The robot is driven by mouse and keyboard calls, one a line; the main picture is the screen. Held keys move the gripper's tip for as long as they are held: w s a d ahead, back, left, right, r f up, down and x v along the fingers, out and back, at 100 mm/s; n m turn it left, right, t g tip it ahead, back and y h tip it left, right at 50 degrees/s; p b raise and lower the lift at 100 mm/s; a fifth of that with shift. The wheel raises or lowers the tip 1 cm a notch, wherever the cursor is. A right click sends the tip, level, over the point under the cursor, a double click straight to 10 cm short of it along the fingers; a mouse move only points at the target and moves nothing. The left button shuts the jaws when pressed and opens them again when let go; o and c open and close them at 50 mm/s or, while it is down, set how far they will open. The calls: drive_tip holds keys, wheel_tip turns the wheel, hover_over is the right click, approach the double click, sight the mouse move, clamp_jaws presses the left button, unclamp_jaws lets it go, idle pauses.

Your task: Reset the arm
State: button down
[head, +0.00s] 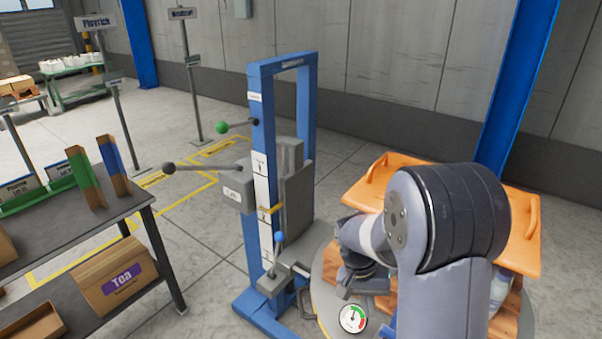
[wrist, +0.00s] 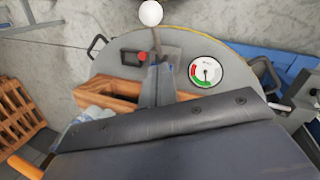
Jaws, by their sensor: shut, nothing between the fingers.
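My arm reaches forward from the lower right of the head view. My gripper (head: 347,291) is low, over the round grey table (head: 322,300), beside the blue press frame. It is shut and empty. In the wrist view my gripper (wrist: 158,82) points at the round table (wrist: 235,51), and my dark wrist housing fills the bottom of that view. My arm hides part of the table in the head view.
The blue frame (head: 259,130) has levers with green (head: 221,127), dark (head: 169,168) and blue (head: 279,237) knobs. A gauge (head: 353,318), red button (wrist: 143,57) and white-knobbed lever (wrist: 150,13) are close.

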drive_tip(key=s+a+t+h+b, duration=0.1)
drive_tip(key=s+a+b, duration=0.3)
drive_tip(key=b, duration=0.5)
drive_tip(key=shift+a+r+t+h, duration=0.2)
drive_tip(key=shift+a+t+h, duration=0.25)
drive_tip(key=shift+a, duration=0.35)
drive_tip(key=shift+s, duration=0.15)
drive_tip(key=shift+d, duration=0.1)
